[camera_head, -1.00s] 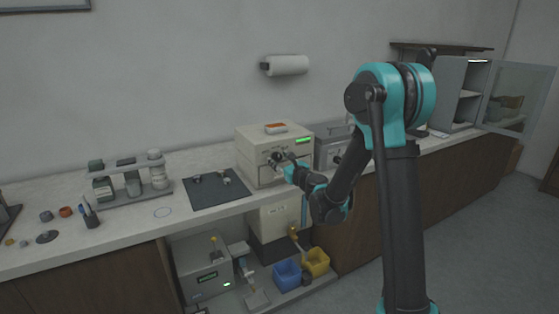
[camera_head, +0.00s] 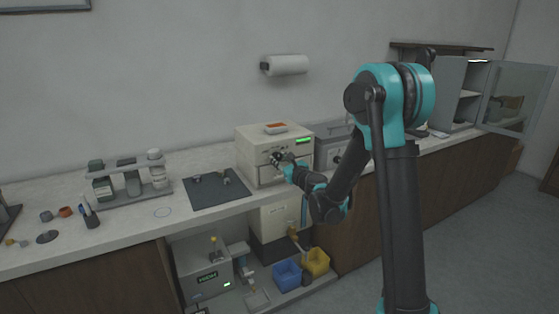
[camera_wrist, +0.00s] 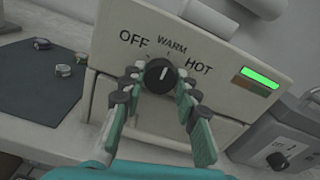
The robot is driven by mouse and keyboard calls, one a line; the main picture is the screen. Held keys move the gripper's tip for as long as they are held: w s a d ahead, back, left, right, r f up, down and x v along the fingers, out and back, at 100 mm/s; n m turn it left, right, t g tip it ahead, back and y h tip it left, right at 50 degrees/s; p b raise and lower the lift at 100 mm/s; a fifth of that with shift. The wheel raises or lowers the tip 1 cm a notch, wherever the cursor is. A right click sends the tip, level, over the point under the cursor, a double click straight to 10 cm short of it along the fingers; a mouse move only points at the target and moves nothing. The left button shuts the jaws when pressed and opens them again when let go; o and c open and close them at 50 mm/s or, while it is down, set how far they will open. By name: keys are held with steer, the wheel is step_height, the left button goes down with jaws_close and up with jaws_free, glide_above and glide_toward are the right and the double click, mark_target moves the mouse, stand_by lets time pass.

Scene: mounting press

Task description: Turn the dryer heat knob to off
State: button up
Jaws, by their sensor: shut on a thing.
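The dryer is a cream box (camera_head: 250,146) on the counter, with a green display on its front. Its dark round heat knob (camera_wrist: 160,74) shows in the wrist view, below the OFF, WARM and HOT labels. The knob's white pointer line points up, roughly towards WARM. My gripper (camera_wrist: 160,78) is shut on the knob, with one finger on its left side and the other on its right. In the head view my gripper (camera_head: 279,160) is at the dryer front and hides the knob.
A dark mat (camera_head: 205,200) with small parts lies left of the dryer. A grey device (camera_head: 327,154) with its own knob stands close on the right. A bottle rack (camera_head: 135,195) is further left. Blue (camera_head: 287,273) and yellow (camera_head: 316,262) bins sit on the shelf below.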

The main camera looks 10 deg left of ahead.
steer(key=n, duration=1.1)
stand_by(0.3)
steer(key=shift+n, duration=0.3)
steer(key=o, duration=1.2)
steer(key=shift+c, duration=0.2)
steer(key=v, duration=1.2)
